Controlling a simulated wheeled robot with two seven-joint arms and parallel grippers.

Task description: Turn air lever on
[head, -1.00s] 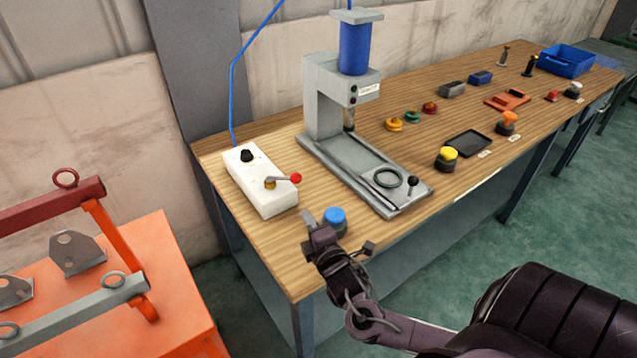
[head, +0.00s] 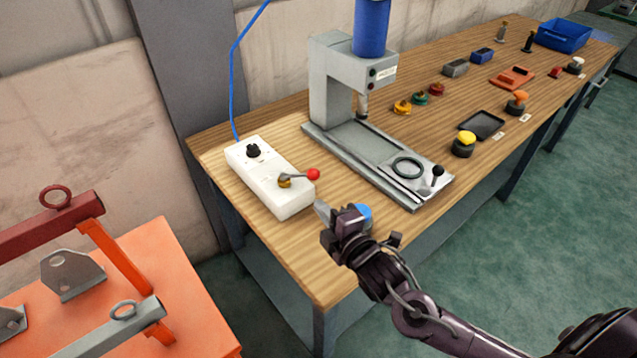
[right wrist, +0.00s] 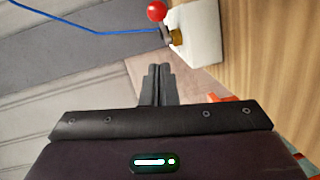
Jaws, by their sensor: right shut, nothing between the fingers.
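The air lever (head: 298,175) has a red ball tip and a brass base. It sits on top of a white box (head: 262,188) at the left end of the wooden table, its ball pointing right in the head view. The lever also shows in the right wrist view (right wrist: 163,24), beyond the fingertips. My right gripper (head: 328,212) is shut and empty, just in front of the box's near end and apart from the lever. It also shows shut in the right wrist view (right wrist: 158,78). My left gripper is not in view.
A blue button (head: 364,213) is partly hidden behind my right gripper. A grey press (head: 335,90) with a blue cylinder stands right of the box. A blue hose (head: 233,80) rises behind the box. An orange stand (head: 165,265) is at the lower left.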

